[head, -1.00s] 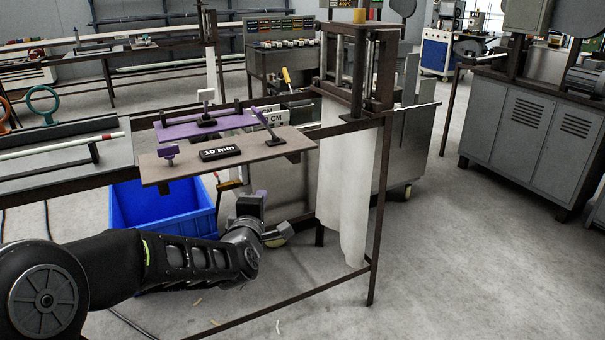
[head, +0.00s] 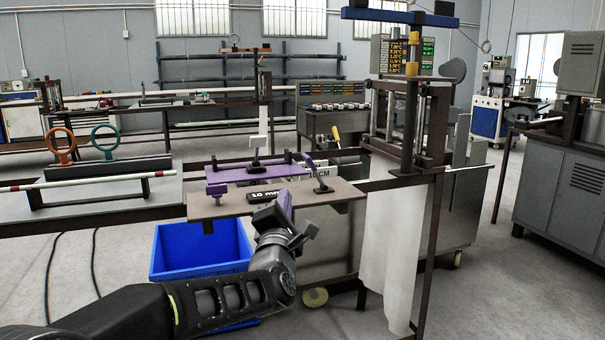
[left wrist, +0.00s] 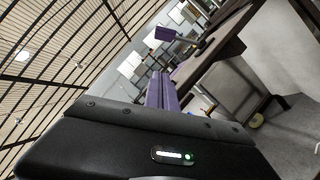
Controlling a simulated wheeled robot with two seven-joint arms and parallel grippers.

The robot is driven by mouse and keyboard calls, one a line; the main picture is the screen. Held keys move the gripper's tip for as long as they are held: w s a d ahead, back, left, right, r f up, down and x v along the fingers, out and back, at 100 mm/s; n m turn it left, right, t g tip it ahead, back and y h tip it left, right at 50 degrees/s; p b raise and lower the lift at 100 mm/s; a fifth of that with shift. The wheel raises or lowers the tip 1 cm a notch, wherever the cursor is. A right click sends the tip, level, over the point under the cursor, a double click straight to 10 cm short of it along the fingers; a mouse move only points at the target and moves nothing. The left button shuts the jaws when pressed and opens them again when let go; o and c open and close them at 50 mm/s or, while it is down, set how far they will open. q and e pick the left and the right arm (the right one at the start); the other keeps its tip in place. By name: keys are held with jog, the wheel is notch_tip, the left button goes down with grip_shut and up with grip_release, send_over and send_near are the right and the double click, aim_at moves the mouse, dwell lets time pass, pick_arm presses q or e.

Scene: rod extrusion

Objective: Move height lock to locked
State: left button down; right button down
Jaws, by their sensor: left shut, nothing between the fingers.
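A brown board (head: 345,190) carries small levers and a black "10 mm" label (head: 266,195). A purple-headed lever (head: 314,172) leans at its right end; a purple-headed lever also shows in the left wrist view (left wrist: 166,34). A short purple-headed post (head: 216,190) stands at the board's left. A lever with a pale head (head: 256,146) stands on the purple plate (head: 235,175) behind. I cannot tell which one is the height lock. My left gripper (head: 285,197) is shut and empty, in front of the board and apart from the right lever; its fingers show in the left wrist view (left wrist: 159,78). My right gripper is not in view.
A blue bin (head: 200,250) stands on the floor below the board. A dark metal frame (head: 432,130) with a hanging pale sheet (head: 390,250) stands to the right of the board. A steel cabinet is behind it. Open floor lies at the right front.

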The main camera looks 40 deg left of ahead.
aim_at(315, 172)
pick_arm(q)
jog(key=x, duration=0.8)
jog(key=shift+w+a+p, duration=0.1)
jog(key=shift+w+p, duration=0.1)
jog(key=shift+p, duration=0.2)
jog(key=shift+w+d+r+p, duration=0.15)
jog(key=shift+w+d+r, duration=0.2)
jog(key=shift+d, duration=0.15)
jog(key=shift+w+d+r+p, duration=0.15)
jog(key=shift+w+d+r, duration=0.25)
jog(key=shift+d, duration=0.15)
jog(key=shift+w+d+r, duration=0.2)
jog(key=shift+w+d, duration=0.05)
jog(key=shift+d, duration=0.1)
jog(key=shift+r, duration=0.1)
